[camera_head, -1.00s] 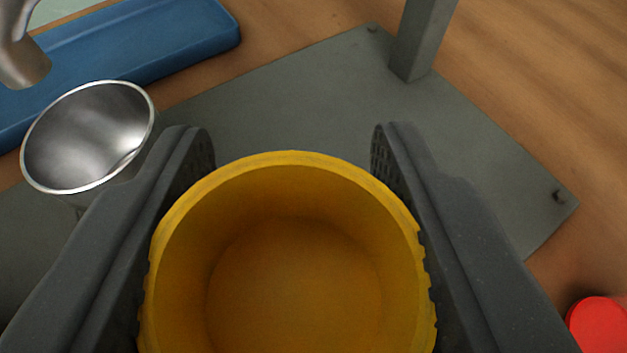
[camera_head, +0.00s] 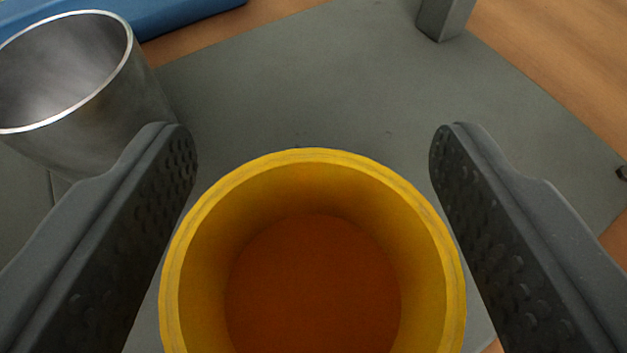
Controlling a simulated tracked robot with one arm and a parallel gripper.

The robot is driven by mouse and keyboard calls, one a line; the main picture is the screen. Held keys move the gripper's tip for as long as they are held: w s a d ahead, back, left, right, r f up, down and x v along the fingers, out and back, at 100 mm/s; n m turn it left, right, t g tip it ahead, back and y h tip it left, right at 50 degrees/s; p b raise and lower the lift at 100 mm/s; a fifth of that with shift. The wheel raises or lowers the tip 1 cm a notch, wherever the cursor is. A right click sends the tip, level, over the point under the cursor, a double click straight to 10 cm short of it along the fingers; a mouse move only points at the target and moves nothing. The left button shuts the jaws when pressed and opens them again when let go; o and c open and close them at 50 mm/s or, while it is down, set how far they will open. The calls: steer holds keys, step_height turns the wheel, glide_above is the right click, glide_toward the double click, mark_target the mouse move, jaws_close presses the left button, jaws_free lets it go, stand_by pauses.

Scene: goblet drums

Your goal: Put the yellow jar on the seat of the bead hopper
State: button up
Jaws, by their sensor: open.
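The yellow jar (camera_head: 449,262) is upright and open at the top, with an empty orange-brown inside. It stands between the two fingers of my gripper (camera_head: 313,150), over the grey metal plate (camera_head: 310,75). My gripper is open, with a gap between each finger and the jar wall. The jar's underside is hidden, so I cannot see the contact with the plate. A silver metal cup (camera_head: 100,110) stands on the left, close to my left finger. I cannot tell for sure which parts belong to the bead hopper's seat.
A grey post (camera_head: 445,18) rises from the plate at the top right. A blue tray (camera_head: 170,15) lies at the top left. Wooden table (camera_head: 560,50) shows beyond the plate. The plate between the cup and the post is clear.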

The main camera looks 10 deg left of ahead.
steer(key=shift+r, duration=0.1)
steer(key=shift+s+r, duration=0.15)
steer(key=shift+s, duration=0.1)
steer(key=p+v, duration=0.3)
steer(key=v, duration=0.8)
steer(key=shift+s, duration=0.25)
steer(key=shift+d, duration=0.1)
steer(key=w+a+r+g, duration=0.1)
steer(key=w+a+r, duration=0.2)
steer(key=a+r, duration=0.6)
steer(key=w+a+r, duration=0.2)
steer(key=a+r, duration=0.7)
steer(key=a, duration=0.1)
steer(key=s+a+r+m+t+h, duration=0.1)
steer(key=s+a+r, duration=0.3)
steer(key=a+r, duration=0.6)
steer(key=s+a+r+t+h, duration=0.1)
steer(key=s+a+r, duration=0.4)
steer(key=a+r, duration=0.5)
steer(key=shift+a+r+m+t, duration=0.4)
steer(key=shift+r+t, duration=0.2)
steer(key=shift+r, duration=0.15)
